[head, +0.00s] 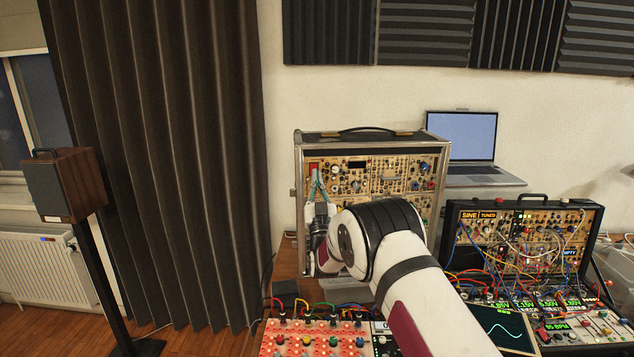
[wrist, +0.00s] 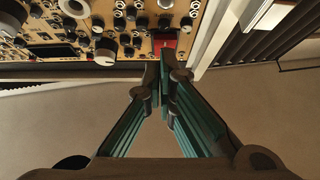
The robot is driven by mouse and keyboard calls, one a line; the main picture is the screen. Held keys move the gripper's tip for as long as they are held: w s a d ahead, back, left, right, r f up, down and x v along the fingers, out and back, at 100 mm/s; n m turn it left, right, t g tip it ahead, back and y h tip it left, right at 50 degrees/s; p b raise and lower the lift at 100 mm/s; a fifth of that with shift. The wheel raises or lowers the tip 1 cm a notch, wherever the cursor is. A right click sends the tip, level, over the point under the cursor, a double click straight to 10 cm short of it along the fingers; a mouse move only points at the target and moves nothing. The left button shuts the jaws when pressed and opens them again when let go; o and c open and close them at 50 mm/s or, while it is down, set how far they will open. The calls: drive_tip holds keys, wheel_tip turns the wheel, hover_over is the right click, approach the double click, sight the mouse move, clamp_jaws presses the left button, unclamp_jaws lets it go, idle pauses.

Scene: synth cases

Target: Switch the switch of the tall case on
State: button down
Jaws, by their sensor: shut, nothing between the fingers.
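The tall case (head: 425,163) stands upright on the table, its tan panel full of knobs and jacks facing me. Its red switch (head: 313,168) is at the panel's upper left. The switch also shows in the wrist view (wrist: 163,42), just beyond my fingertips and partly hidden by them. My gripper (head: 317,182) has its teal fingers shut and empty, with the tips at the switch's lower edge. I cannot tell whether the tips touch it, nor which way the switch is tipped. My arm hides the lower middle of the case.
A laptop (head: 473,137) stands behind the case on the right. A lower black case (head: 522,203) with many patch cables is at the right. A red panel with knobs (head: 318,338) lies in front. A speaker (head: 64,184) on a stand is far left, by dark curtains (head: 160,150).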

drive_tip(key=shift+w+f, duration=0.1)
drive_tip(key=shift+w, duration=0.2)
